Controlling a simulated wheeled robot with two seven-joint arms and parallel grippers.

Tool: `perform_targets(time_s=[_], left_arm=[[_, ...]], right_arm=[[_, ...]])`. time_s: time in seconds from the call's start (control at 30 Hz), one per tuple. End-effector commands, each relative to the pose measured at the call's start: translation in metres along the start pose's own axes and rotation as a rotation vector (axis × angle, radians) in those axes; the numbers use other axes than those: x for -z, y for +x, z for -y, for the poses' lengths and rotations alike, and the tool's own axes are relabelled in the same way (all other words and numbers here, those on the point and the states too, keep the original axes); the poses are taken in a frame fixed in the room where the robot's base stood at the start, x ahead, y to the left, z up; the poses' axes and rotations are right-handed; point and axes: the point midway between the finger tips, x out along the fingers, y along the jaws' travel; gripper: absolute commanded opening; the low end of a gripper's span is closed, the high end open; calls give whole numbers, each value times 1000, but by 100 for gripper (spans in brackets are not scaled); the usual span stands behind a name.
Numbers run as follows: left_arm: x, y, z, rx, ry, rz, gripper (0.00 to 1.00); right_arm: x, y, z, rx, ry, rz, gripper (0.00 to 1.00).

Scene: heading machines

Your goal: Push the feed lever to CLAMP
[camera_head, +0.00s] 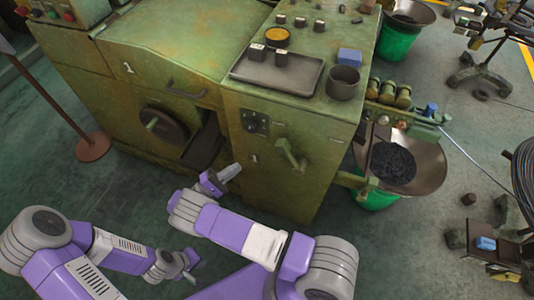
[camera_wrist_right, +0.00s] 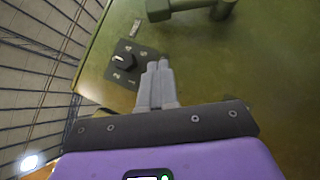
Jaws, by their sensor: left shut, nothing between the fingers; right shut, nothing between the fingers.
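A green lever-like handle (camera_head: 290,155), which looks like the feed lever, sticks out from the front of the green machine (camera_head: 300,115). It also shows at the top of the right wrist view (camera_wrist_right: 188,7), partly cut off. No CLAMP marking is readable. My right gripper (camera_head: 234,169) is shut and empty, in front of the machine, left of and slightly below the handle and apart from it. Its closed fingers (camera_wrist_right: 160,68) point toward the machine face. My left gripper (camera_head: 190,266) is shut and empty, low in the head view, away from the machine.
A dark selector knob (camera_wrist_right: 126,62) on a marked plate (camera_head: 255,122) sits left of the handle. A tray (camera_head: 304,92) and a dark cup (camera_head: 344,82) stand on the machine top. A wide bowl (camera_head: 425,160) on a green bin stands at the right.

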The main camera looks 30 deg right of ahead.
Motion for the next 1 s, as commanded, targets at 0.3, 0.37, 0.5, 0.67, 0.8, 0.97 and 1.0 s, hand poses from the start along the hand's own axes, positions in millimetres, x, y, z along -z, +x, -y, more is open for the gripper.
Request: perform_targets(time_s=[0.3, 0.37, 0.5, 0.67, 0.8, 0.97, 1.0], left_arm=[[0, 0, 0, 0, 0, 0, 0], [0, 0, 0, 0, 0, 0, 0], [0, -2, -1, 0, 0, 0, 0], [0, -4, -2, 0, 0, 0, 0], [0, -4, -2, 0, 0, 0, 0], [0, -4, -1, 0, 0, 0, 0], [0, -4, -2, 0, 0, 0, 0]], right_arm=[[0, 1, -1, -3, 1, 3, 0], [0, 3, -1, -2, 0, 3, 0], [-1, 18, -1, -2, -2, 6, 0], [-1, 49, -1, 0, -4, 7, 0], [-2, 80, -1, 0, -4, 7, 0], [-6, 108, -1, 0, -3, 4, 0], [-10, 111, -1, 0, -4, 3, 0]])
